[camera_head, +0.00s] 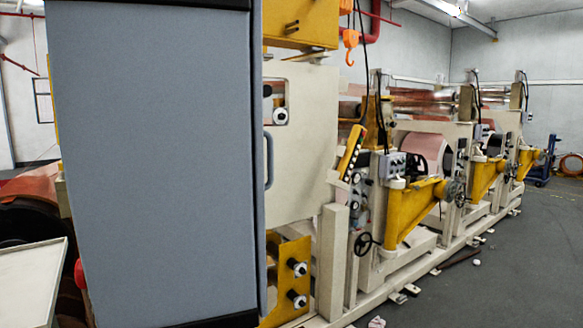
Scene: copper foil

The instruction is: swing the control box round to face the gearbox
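A small grey box with knobs (391,166) sits at the near end of a yellow bracket arm (408,215) on the closest machine stand; it may be the control box. A yellow pendant with black buttons (351,152) hangs tilted on a black cable just left of it. A large blue-grey cabinet (155,165) with a side handle fills the left foreground. A grey round unit (453,191) with a handwheel is at the bracket's right end; I cannot tell whether it is the gearbox. My gripper is not in view.
Similar stands with copper rolls (428,150) recede to the right. An orange hook (350,40) hangs above. A pale flat panel (32,285) is at lower left. The grey floor (500,275) at right is mostly clear, with small scraps beside the machine's base.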

